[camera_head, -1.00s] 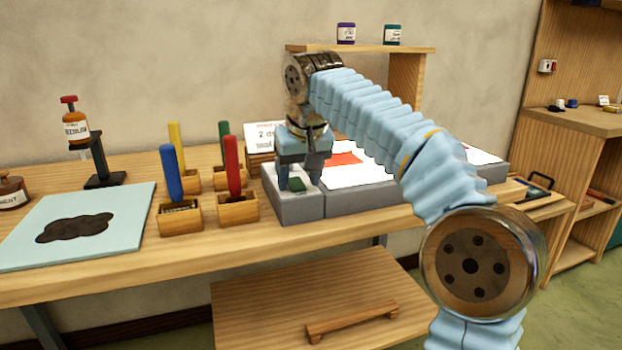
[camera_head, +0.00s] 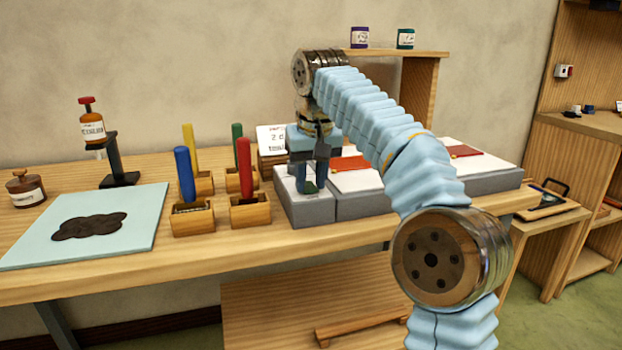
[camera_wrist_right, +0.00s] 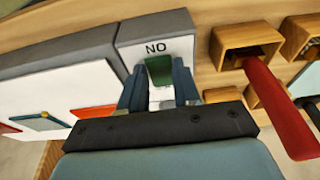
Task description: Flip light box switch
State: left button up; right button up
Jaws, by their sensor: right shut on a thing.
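The light box (camera_head: 362,207) is a grey block with a white top on the bench, and red pieces lie on it. At its left end is a grey switch housing (camera_head: 302,212) with a green switch (camera_head: 309,187). In the right wrist view the green switch (camera_wrist_right: 160,70) sits between my fingers, below letters reading "NO". My right gripper (camera_head: 309,180) points down over the housing and is shut on the switch. It also shows in the right wrist view (camera_wrist_right: 160,88). My forearm hides part of the box. My left gripper is not in view.
Wooden holders with blue (camera_head: 185,174), red (camera_head: 244,168), yellow and green handles stand close left of the housing. A pale blue mat (camera_head: 140,222) with a dark patch lies further left. A raised shelf (camera_head: 425,54) is behind.

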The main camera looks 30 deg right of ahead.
jog(key=shift+w+r+g, duration=0.15)
jog(key=shift+w+g, duration=0.1)
jog(key=shift+g, duration=0.25)
jog(key=o, duration=1.1)
jog(key=shift+c, duration=0.2)
jog(key=shift+s, duration=0.1)
